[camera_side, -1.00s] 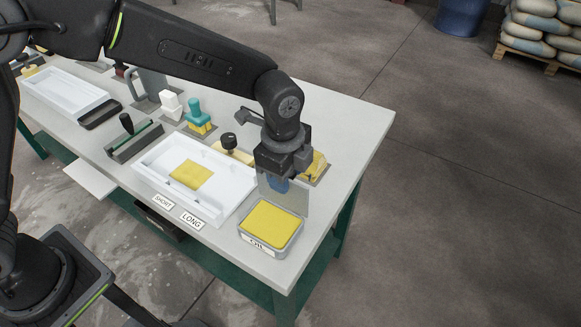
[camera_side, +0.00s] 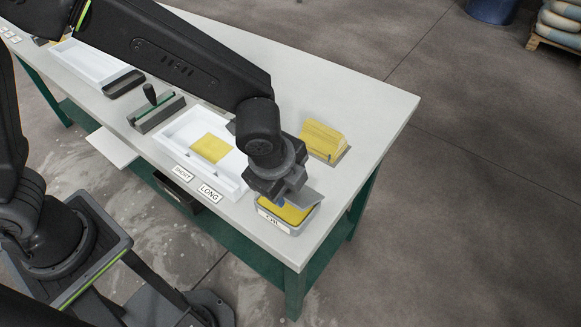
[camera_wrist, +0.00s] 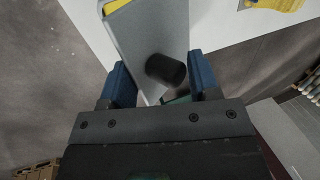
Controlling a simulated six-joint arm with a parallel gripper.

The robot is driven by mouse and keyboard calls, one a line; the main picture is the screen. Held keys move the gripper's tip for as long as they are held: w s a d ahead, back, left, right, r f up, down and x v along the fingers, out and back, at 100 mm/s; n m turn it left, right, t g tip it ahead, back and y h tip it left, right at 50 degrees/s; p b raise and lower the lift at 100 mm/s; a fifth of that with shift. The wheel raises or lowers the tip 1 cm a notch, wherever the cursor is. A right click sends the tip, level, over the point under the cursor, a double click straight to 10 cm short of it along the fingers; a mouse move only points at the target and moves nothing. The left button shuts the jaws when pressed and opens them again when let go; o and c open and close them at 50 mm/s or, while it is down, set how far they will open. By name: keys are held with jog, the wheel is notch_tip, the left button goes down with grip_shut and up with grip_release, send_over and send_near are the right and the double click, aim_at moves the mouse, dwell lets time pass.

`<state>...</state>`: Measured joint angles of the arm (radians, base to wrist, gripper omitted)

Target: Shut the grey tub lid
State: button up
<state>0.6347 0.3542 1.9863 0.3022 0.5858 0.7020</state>
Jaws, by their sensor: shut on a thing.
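The grey tub (camera_side: 272,222) sits near the front right corner of the table, with yellow material (camera_side: 292,214) showing inside. Its flat grey lid (camera_side: 306,197) is tilted over the tub, leaving a gap at the front. My gripper (camera_side: 282,202) is at the lid, its blue fingertips largely hidden by the wrist. In the wrist view, a dark round knob (camera_wrist: 165,70) on the lid (camera_wrist: 145,28) lies between the blue fingers of my gripper (camera_wrist: 160,82). Yellow shows past the lid's edge at the top left.
A white tray with a yellow sheet (camera_side: 211,148) lies left of the tub, beside the SHORT and LONG labels (camera_side: 209,193). A yellow stack (camera_side: 324,140) stands behind the tub. The table's right end is clear.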

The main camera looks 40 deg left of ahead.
aim_at(280, 210)
jog(key=shift+s+a+f, duration=0.1)
jog(key=shift+s+f, duration=0.85)
jog(key=shift+s, duration=0.05)
jog(key=shift+c, duration=0.2)
jog(key=shift+s+f, duration=0.15)
jog(key=shift+f, duration=0.2)
grip_shut()
jog(key=shift+s+a+f, duration=0.1)
jog(key=shift+s+f, duration=0.1)
jog(key=shift+f, duration=0.4)
jog(key=o, duration=0.9)
grip_release()
jog(key=shift+o, duration=0.2)
